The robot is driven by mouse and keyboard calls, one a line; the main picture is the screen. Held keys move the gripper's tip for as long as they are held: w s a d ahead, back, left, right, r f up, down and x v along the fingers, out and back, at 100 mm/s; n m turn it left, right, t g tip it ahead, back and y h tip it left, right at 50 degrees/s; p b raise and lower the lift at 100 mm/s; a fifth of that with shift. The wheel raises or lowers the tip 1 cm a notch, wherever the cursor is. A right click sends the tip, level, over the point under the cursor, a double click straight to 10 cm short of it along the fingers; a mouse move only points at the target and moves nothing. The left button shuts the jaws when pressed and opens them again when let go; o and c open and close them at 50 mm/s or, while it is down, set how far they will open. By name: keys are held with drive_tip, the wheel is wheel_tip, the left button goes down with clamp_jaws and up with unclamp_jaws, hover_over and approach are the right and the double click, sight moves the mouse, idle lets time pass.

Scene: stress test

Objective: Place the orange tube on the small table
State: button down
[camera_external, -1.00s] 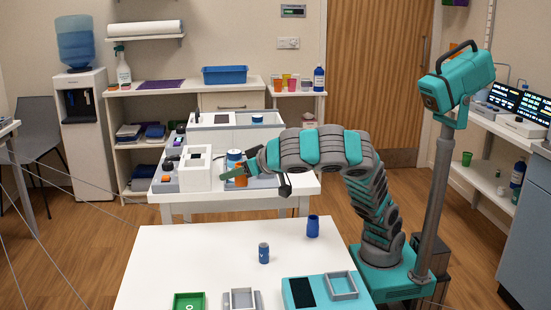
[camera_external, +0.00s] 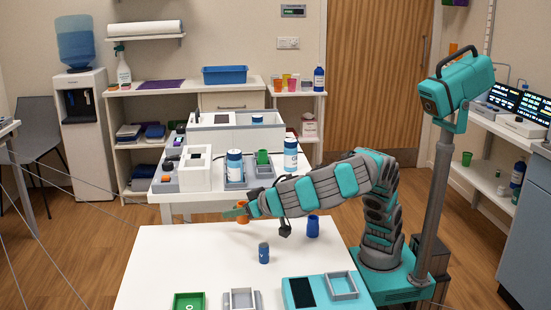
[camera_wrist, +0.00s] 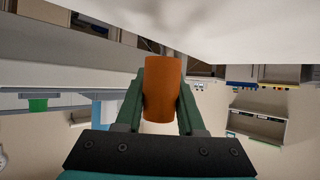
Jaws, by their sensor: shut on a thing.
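The orange tube (camera_external: 243,219) is in my gripper (camera_external: 241,212), above or near the far edge of the white front table (camera_external: 180,262). In the wrist view the orange tube (camera_wrist: 163,75) stands between the two green fingers of my gripper (camera_wrist: 162,95), which are shut on its sides. A white surface (camera_wrist: 240,35) fills the top of that view, close to the tube's end. I cannot tell whether the tube touches it. Which table is the small one is not certain from the pictures.
A blue cup (camera_external: 313,227) and a small blue can (camera_external: 264,253) stand on the front table. A green tray (camera_external: 189,302), a grey tray (camera_external: 241,300) and a teal device (camera_external: 306,292) line its near side. The table's left part is clear.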

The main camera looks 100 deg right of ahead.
sight(237, 232)
drive_tip(key=shift+f+b, duration=0.5)
drive_tip(key=shift+f, duration=1.5)
drive_tip(key=shift+r, duration=0.1)
drive_tip(key=shift+f+b, duration=0.3)
drive_tip(key=shift+b, duration=0.1)
drive_tip(key=c, duration=0.5)
unclamp_jaws()
drive_tip(key=shift+r+p, duration=0.35)
drive_tip(key=shift+p, duration=0.9)
drive_tip(key=shift+s+a+b, duration=0.3)
drive_tip(key=shift+a+b, duration=0.05)
drive_tip(key=shift+b, duration=0.05)
drive_tip(key=b+v, duration=0.1)
drive_tip(key=v, duration=0.5)
drive_tip(key=shift+s+d+r, duration=0.1)
drive_tip(key=shift+s+d, duration=0.05)
drive_tip(key=shift+o, duration=0.5)
drive_tip(key=shift+s+r, duration=0.15)
drive_tip(key=shift+s, duration=0.1)
